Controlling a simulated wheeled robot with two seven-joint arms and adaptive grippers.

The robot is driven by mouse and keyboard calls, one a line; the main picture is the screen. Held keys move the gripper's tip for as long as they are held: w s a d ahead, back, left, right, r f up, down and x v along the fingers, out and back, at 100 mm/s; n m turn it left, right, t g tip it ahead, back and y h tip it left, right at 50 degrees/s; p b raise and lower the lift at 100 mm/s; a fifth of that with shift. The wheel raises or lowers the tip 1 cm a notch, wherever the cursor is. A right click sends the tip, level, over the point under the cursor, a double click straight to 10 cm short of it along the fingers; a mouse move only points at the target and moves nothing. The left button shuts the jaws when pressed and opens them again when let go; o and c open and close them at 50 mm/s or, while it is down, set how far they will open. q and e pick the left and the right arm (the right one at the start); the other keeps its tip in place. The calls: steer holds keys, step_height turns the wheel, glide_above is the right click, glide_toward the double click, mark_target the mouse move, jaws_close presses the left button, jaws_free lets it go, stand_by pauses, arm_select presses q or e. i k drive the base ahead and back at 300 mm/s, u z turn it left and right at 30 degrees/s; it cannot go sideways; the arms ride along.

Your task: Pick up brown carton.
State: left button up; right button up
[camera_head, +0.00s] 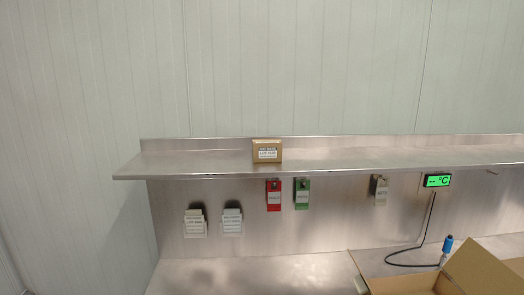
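A small brown carton (267,151) with a white printed label stands upright on the raised steel shelf (200,161), left of the picture's middle. A larger open brown cardboard box (480,268) with its flaps up shows at the lower right on the steel counter, partly cut off by the picture's edge. Neither of my grippers shows in the head view, and nothing touches the small carton.
Two white label holders (195,223) are on the back panel. A green-lit temperature display (437,181) has a cable to a blue-topped probe (447,246). The shelf beside the carton is clear.

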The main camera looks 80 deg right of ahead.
mark_target(264, 150)
steer(key=z, duration=0.65)
steer(key=i, duration=0.9)
steer(key=z, duration=0.95)
